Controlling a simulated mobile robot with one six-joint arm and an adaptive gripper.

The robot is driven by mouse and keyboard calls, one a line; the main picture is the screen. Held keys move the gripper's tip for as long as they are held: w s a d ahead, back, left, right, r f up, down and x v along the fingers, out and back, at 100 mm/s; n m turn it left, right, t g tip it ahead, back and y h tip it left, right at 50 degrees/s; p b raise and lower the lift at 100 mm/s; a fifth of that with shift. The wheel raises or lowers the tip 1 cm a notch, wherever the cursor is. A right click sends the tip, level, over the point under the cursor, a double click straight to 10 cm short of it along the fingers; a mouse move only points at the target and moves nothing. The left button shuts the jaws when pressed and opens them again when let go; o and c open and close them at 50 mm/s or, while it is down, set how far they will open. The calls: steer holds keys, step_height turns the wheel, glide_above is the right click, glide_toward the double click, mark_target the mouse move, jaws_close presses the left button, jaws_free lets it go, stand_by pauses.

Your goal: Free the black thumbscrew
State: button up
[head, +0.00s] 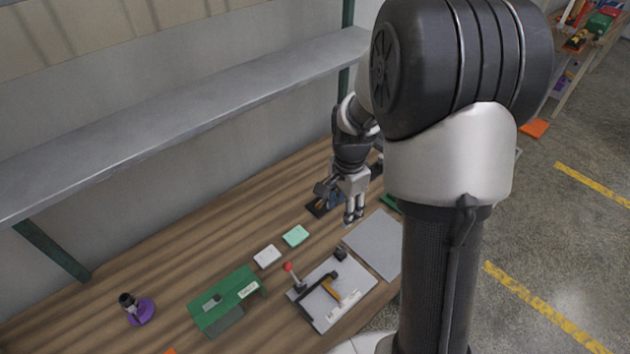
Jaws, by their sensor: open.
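My gripper (353,217) hangs fingers-down above the workbench, open, with nothing seen between its fingers. I cannot surely tell which part is the black thumbscrew. A small black block or knob (340,253) sits at the back corner of a light grey plate (342,316), just below my gripper in the picture and apart from it. The plate also carries a red-tipped lever (289,268) and a black and yellow clamp-like part (331,287). My arm covers the bench's right part.
A white box (267,256) and a mint-green box (295,236) lie left of my gripper. A grey panel (368,239) lies right of the plate. A purple disc (144,312) with a black part stands far left. A long shelf (180,115) overhangs the wooden bench (80,318).

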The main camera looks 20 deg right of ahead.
mark_target(342, 249)
steer(key=shift+m, duration=0.5)
steer(key=f+b, duration=0.1)
steer(key=f, duration=0.5)
steer(key=f+b, duration=0.1)
steer(key=f, duration=0.5)
steer(key=d+f+b, duration=0.1)
steer(key=f, duration=0.6)
steer(key=shift+b, duration=0.35)
steer(key=shift+r, duration=0.1)
steer(key=shift+c, duration=0.6)
steer(key=c, duration=0.9)
